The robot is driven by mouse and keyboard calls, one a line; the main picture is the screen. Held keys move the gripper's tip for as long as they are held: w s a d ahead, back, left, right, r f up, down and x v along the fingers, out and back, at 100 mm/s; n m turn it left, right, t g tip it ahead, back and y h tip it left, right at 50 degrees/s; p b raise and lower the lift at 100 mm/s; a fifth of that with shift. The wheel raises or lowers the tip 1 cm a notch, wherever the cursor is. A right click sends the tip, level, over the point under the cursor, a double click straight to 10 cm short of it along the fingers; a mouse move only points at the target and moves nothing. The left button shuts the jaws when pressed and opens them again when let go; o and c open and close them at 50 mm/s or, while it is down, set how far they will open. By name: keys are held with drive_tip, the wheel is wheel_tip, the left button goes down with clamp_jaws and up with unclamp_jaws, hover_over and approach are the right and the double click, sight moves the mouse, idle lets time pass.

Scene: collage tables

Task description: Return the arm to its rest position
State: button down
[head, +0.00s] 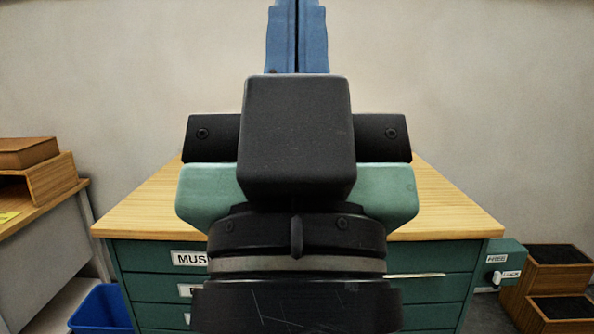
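My gripper (297,12) fills the middle of the head view, close to the camera. Its black wrist and green body are in front of the cabinet table. Its two blue fingers point up to the top edge of the view, side by side with only a thin dark line between them. The fingertips run out of the frame. No object shows between the fingers. The wrist and body hide the middle of the tabletop.
A green drawer cabinet (150,258) with a bare-looking wooden top (140,208) stands ahead. Left are a side table (45,212) with wooden boxes (50,180) and a blue bin (100,312). Right are a small green box (508,262) and wooden steps (545,285). A plain wall stands behind.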

wheel_tip(320, 180, up, 21)
drive_tip(key=p, duration=1.8)
drive_tip(key=shift+p, duration=0.4)
drive_tip(key=c, duration=1.5)
unclamp_jaws()
drive_tip(key=shift+c, duration=0.2)
